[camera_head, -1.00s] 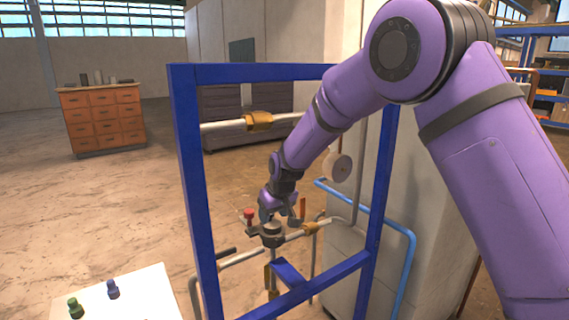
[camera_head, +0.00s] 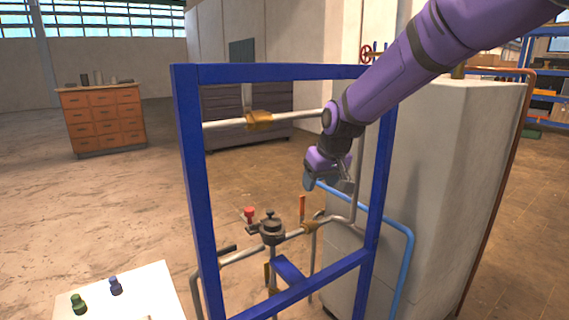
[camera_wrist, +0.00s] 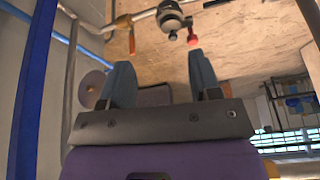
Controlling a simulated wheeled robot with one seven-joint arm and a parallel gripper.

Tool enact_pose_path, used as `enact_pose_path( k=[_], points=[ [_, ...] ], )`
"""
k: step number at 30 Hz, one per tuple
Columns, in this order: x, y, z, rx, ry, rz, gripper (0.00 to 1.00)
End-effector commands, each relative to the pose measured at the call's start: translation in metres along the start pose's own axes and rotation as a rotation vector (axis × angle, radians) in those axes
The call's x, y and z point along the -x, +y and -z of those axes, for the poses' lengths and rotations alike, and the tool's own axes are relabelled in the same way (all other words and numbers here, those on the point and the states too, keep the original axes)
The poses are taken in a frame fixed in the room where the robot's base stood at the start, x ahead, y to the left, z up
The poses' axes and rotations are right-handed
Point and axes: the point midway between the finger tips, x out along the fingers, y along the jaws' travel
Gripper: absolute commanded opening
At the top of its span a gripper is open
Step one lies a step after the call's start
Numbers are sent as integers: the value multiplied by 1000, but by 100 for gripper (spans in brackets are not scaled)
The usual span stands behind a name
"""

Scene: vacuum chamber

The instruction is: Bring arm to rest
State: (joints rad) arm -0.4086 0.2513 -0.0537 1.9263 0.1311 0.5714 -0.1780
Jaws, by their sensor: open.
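My gripper (camera_head: 330,184) is open and empty in the head view, up and to the right of the black-topped valve fitting (camera_head: 272,228) on the pipes. It is clear of that fitting, inside the outline of the blue frame (camera_head: 190,180). In the wrist view my gripper (camera_wrist: 160,75) shows two bluish fingers spread apart with nothing between them. The black and grey fitting (camera_wrist: 172,20) and a red knob (camera_wrist: 192,40) lie beyond the fingertips there.
The blue frame's right post and a light blue pipe (camera_head: 408,260) are close to my arm. A pale cabinet (camera_head: 450,170) stands at right. A white table (camera_head: 150,290) holds a green bottle (camera_head: 79,303) and a blue bottle (camera_head: 115,285). Open floor lies at left.

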Motion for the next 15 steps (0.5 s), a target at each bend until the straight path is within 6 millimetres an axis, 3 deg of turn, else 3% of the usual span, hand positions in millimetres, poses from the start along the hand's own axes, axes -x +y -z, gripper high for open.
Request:
enact_pose_path(
  k=[1,6,15],
  points=[
    [22,9,-10,-19,8,-6,57],
    [80,30,-48,-77,20,-26,57],
    [162,52,-131,-176,38,-70,57]
  ],
)
